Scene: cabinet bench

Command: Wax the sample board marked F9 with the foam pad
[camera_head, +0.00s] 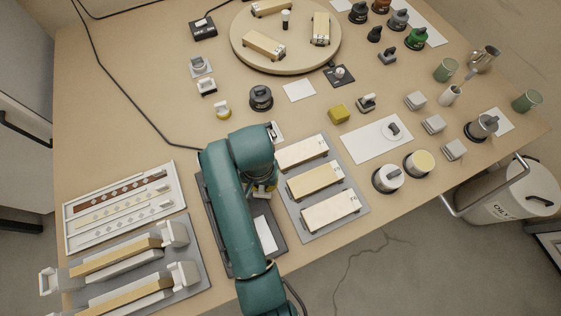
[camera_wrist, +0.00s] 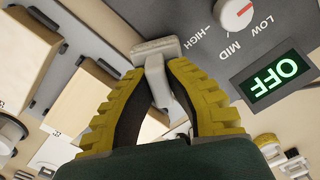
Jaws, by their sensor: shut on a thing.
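My gripper (camera_wrist: 162,85) has its yellow fingers shut on a pale grey T-shaped piece (camera_wrist: 157,50); I cannot tell whether this is the foam pad's handle. In the head view my gripper (camera_head: 262,187) is mostly hidden by my arm, above the dark panel left of the board tray. Three pale wooden boards, near (camera_head: 330,212), middle (camera_head: 315,180) and far (camera_head: 302,151), lie on a grey tray (camera_head: 353,193). Other boards, one of them at the front (camera_head: 263,45), lie on a round turntable (camera_head: 240,60). No F9 marking is readable.
The dark panel (camera_wrist: 215,55) has a red-marked dial and a lit display reading OFF. A yellow block (camera_head: 339,113), several grey blocks (camera_head: 433,124) and round tins (camera_head: 388,178) stand to the right. A rack of strips (camera_head: 120,205) and clamped pieces (camera_head: 125,258) lie left.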

